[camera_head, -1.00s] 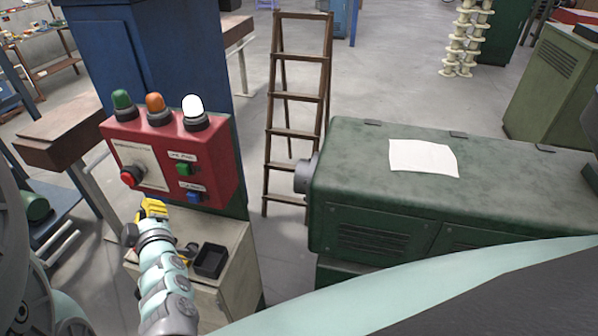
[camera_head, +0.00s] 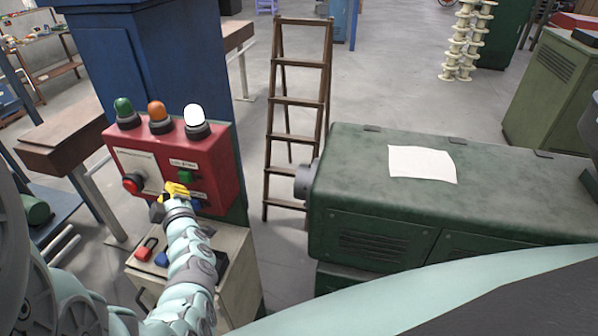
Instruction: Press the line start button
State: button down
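The red control box (camera_head: 218,165) is mounted on the blue cabinet at the left. Its front has a green button (camera_head: 186,177) at the upper right under a small label, too small to read surely. A red round knob (camera_head: 132,184) sits at the left by a pale plate. My gripper (camera_head: 176,189), with yellow fingers, is in front of the box's lower middle, just left of and below the green button. I cannot tell whether it touches the box, or how its fingers stand.
Green, orange and white lamps (camera_head: 195,120) stand on the box; the white one looks lit. A beige cabinet (camera_head: 240,262) below carries small red and blue items. A wooden stepladder (camera_head: 297,102) and a green machine (camera_head: 350,180) stand to the right. Grey floor lies open behind.

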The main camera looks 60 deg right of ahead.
jog(key=shift+w+d, duration=0.25)
jog(key=shift+d, duration=0.15)
jog(key=c, duration=1.6)
grip_release()
grip_shut()
jog(key=shift+d, duration=0.1)
jog(key=shift+w+d+b, duration=0.15)
jog(key=shift+d+b, duration=0.15)
